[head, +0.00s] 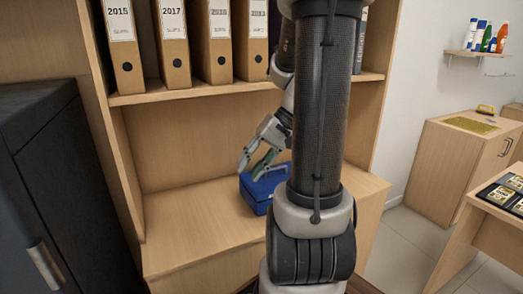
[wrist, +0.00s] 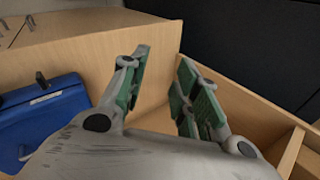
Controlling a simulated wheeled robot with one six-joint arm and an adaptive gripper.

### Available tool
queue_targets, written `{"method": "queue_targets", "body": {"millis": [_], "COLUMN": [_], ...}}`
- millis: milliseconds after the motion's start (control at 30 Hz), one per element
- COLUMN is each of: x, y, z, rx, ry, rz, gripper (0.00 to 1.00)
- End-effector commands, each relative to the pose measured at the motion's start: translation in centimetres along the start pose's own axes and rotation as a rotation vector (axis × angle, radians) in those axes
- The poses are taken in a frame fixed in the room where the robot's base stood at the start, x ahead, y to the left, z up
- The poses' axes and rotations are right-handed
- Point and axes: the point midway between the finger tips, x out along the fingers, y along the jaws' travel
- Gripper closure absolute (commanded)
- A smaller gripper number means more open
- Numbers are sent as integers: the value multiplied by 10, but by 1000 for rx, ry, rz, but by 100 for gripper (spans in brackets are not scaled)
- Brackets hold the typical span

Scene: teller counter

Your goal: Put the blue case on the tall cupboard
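The blue case (head: 256,193) rests on the wooden ledge (head: 190,225) of the shelf unit, with its handle on top; my arm hides its right part. It also shows at the left edge of the wrist view (wrist: 42,118), partly cut off. My gripper (head: 252,167) is just above and beside the case in the head view. In the wrist view (wrist: 164,62) its green-padded fingers are apart with nothing between them, and the case lies left of them. A dark cupboard (head: 75,180) with a metal handle stands at the left; I cannot tell whether it is the tall cupboard.
Several binders (head: 172,45) stand on the shelf above the ledge. A low wooden cupboard (head: 440,160) with a yellow mat (head: 470,125) is at the right, below a small wall shelf with bottles. A desk (head: 475,215) with a dark tray is front right. The ledge left of the case is clear.

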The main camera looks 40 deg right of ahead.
Motion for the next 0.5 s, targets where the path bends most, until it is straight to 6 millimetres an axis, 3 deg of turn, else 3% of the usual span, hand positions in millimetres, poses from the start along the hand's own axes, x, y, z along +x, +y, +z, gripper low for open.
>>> {"method": "queue_targets", "body": {"millis": [33,100,200,500], "x": [-4,-11,-26,-61], "y": [-13,-20,-26,-37], "z": [20,42,63,80], "rx": [-91,-196,-343,-608], "ry": [-14,-12,34,223], "rz": [89,211,356,536], "gripper": [69,69,69,69]}}
